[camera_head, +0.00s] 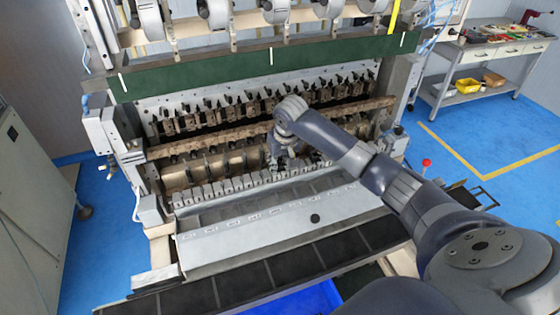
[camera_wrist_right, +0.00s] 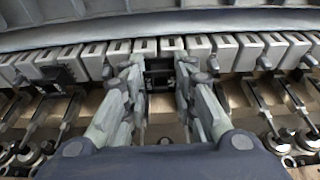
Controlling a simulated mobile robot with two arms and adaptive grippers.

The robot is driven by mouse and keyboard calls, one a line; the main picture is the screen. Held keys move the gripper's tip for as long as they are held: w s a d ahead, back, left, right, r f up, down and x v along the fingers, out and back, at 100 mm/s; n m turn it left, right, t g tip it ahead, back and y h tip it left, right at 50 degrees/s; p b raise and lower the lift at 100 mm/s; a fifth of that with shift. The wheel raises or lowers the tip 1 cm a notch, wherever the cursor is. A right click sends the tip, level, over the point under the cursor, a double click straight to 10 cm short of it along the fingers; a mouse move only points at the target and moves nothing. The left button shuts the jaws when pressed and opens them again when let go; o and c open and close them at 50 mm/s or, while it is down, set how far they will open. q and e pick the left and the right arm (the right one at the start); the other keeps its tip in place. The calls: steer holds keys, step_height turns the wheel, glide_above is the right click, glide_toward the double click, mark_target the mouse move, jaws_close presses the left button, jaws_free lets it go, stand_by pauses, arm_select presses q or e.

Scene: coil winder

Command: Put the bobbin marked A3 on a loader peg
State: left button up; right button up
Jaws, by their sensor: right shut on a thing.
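My right gripper (camera_head: 278,160) reaches down to the row of grey blocks (camera_head: 230,190) in the middle of the winder. In the right wrist view the gripper (camera_wrist_right: 159,72) is shut on a small dark piece (camera_wrist_right: 159,68), which I take to be the bobbin. The piece is in front of the grey blocks (camera_wrist_right: 97,60); I cannot tell whether it touches them or sits on a peg. No A3 marking is readable. The fingers hide the held piece in the head view. My left gripper is not in view.
A dark part (camera_wrist_right: 58,74) sits at the blocks on the left. A workbench (camera_head: 490,60) stands back right.

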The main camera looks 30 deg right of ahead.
steer(key=o, duration=0.7)
steer(key=shift+o, duration=0.2)
steer(key=v, duration=1.1)
steer(key=shift+r, duration=0.4)
steer(key=shift+s, duration=0.15)
